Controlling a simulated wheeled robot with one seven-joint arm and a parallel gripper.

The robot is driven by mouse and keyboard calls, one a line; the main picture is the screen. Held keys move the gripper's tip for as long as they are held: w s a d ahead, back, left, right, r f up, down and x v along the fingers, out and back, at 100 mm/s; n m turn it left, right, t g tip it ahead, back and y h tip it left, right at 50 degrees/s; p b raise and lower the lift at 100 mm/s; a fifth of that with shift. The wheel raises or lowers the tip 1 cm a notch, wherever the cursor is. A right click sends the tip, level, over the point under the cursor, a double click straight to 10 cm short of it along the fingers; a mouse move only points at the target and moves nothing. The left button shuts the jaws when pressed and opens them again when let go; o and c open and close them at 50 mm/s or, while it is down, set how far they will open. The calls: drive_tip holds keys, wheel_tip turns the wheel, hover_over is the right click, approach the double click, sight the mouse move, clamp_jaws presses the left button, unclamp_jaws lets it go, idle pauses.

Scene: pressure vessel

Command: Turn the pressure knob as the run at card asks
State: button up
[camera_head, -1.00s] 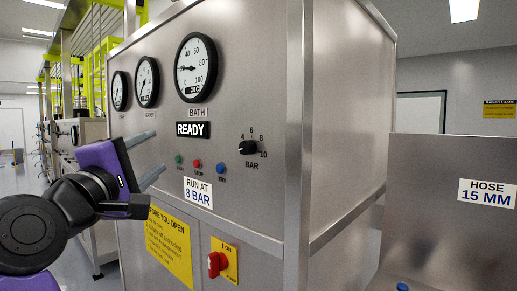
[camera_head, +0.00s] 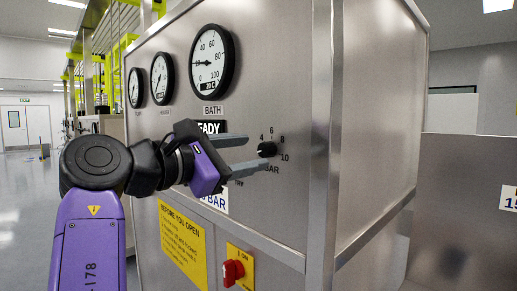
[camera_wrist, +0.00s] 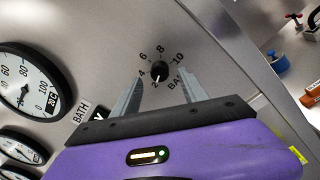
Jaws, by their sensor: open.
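The pressure knob (camera_head: 267,149) is small and black on the steel panel, with a printed bar scale around it. It also shows in the wrist view (camera_wrist: 159,71), where its white mark appears to point to the low end, near 2. My gripper (camera_head: 258,151) is open, its two grey fingers reaching toward the knob from the left. In the wrist view the fingertips lie on either side of the knob; I cannot tell whether they touch it. The run at card (camera_head: 215,201) is mostly hidden behind my gripper; earlier it reads "RUN AT 8 BAR".
Several round gauges (camera_head: 212,61) sit above, with a partly hidden READY display (camera_head: 211,127) below. A red switch (camera_head: 233,271) and a yellow notice (camera_head: 182,245) are lower on the panel. A steel surface with a hose card (camera_head: 508,199) stands at the right.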

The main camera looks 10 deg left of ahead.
sight(263, 150)
drive_tip(key=shift+x, duration=1.75)
clamp_jaws()
